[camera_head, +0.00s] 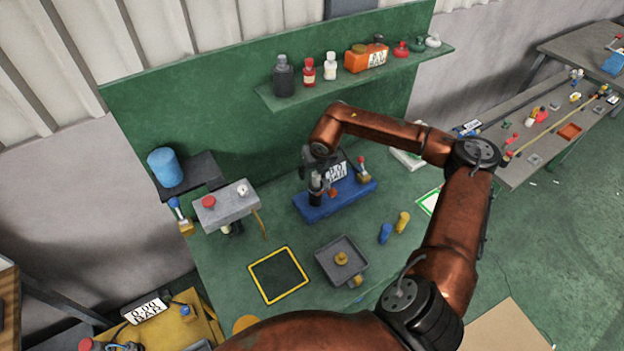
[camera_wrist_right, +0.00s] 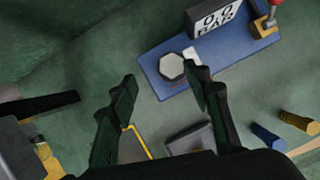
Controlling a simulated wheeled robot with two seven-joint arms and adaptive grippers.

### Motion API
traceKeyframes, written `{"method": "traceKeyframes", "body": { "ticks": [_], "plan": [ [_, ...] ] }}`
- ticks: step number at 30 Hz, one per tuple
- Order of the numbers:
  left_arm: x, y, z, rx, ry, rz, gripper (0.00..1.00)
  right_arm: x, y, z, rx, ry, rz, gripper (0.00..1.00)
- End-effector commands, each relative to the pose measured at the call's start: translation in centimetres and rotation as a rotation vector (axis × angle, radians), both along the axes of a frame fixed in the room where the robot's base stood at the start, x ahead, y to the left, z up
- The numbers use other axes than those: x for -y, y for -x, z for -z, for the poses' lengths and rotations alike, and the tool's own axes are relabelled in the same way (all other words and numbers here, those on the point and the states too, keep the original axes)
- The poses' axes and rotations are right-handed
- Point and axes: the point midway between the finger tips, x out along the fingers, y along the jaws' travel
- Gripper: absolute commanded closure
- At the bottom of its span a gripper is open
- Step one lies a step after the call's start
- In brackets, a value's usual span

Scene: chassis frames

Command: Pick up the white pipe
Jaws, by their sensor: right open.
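A blue fixture (camera_head: 350,196) stands on the green worktable, with a gauge sign (camera_head: 337,171) on it; it also shows in the right wrist view (camera_wrist_right: 160,88). On the fixture in the right wrist view is a pale, white-grey hexagonal piece (camera_wrist_right: 171,67) with a small white block (camera_wrist_right: 191,56) beside it. I cannot tell for sure whether this is the white pipe. My right gripper (camera_head: 316,190) is over the left part of the fixture. Its fingers (camera_wrist_right: 163,86) are open and apart, with nothing visibly held between them. My left gripper does not show.
A grey tray (camera_head: 325,259) with a yellow piece and a yellow-edged square (camera_head: 254,278) lie in front. Blue (camera_head: 385,234) and yellow (camera_head: 402,222) pieces lie to the right. A grey box (camera_head: 227,206) stands left. A shelf (camera_head: 350,77) with bottles hangs behind.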

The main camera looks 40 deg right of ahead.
Motion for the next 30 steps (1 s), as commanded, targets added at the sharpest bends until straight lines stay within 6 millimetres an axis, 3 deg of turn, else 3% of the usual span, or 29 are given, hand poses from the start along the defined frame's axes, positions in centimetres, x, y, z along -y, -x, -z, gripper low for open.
{"method": "traceKeyframes", "body": {
  "ticks": [4,9,15,21,23,30],
  "plan": [
    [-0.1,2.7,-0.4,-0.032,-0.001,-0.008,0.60,1.0,0.1,1.4,-0.003,0.001,0.012,0.55],
    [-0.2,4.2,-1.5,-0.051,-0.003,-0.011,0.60,1.9,-0.3,3.4,-0.005,0.001,0.014,0.55],
    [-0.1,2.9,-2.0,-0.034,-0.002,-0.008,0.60,2.1,-1.2,5.6,-0.001,0.000,0.012,0.55],
    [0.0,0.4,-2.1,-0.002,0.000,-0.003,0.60,2.2,-1.3,6.0,0.000,0.001,0.011,0.55],
    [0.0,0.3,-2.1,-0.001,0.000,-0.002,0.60,2.1,-1.4,5.9,0.000,0.001,0.010,0.55],
    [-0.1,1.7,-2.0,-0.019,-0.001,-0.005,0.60,2.1,-1.4,5.9,-0.001,0.001,0.009,0.71]
  ]
}}
